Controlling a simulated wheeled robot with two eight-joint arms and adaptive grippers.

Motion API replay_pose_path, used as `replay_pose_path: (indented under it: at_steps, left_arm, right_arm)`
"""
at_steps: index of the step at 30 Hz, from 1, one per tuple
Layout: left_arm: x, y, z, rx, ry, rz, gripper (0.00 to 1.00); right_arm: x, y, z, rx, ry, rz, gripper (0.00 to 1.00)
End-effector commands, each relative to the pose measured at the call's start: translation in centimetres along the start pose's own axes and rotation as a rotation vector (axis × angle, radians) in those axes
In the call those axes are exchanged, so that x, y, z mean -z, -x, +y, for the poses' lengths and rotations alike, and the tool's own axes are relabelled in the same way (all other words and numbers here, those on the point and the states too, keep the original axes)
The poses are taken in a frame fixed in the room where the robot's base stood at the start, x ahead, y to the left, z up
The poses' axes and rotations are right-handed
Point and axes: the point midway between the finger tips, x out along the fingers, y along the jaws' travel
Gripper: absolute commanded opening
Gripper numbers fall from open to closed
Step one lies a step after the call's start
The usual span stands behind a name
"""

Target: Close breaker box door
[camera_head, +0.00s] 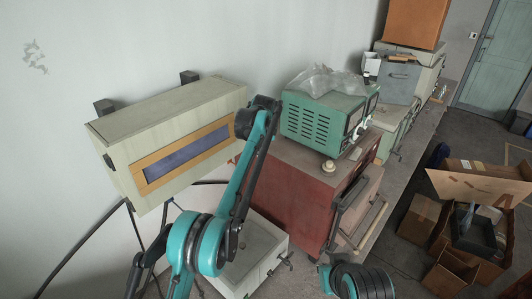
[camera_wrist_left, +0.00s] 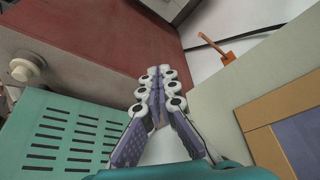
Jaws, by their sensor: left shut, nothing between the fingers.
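The breaker box (camera_head: 115,178) is a pale cream box on the wall at the left of the head view. Its front door (camera_head: 215,113) carries a blue window in an orange frame; I cannot tell whether it is fully flush. The door panel also shows at the right of the wrist view (camera_wrist_left: 270,92). My left gripper (camera_wrist_left: 157,72) is shut and empty, beside this panel, between it and the green unit. In the head view its fingers are mostly hidden by the wrist. My right gripper is out of sight; only part of that arm shows at the bottom.
A green vented unit (camera_head: 318,122) stands close on the right, on a red cabinet (camera_head: 285,195). A small orange lever (camera_wrist_left: 228,52) sticks out near the panel. Dark cables hang below the box. Cardboard boxes (camera_head: 415,215) lie on the floor at right.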

Motion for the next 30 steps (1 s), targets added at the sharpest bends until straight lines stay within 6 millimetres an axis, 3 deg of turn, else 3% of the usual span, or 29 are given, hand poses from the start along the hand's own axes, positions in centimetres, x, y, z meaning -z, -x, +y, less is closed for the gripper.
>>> replay_pose_path:
  at_steps: [10,30]
  left_arm:
    - [1.9,-0.7,-1.2,0.021,0.054,-0.001,0.00]
    - [2.0,-0.9,-1.4,0.024,0.062,-0.001,0.00]
  right_arm:
    - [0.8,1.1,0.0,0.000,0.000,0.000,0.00]
    - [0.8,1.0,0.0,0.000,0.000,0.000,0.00]
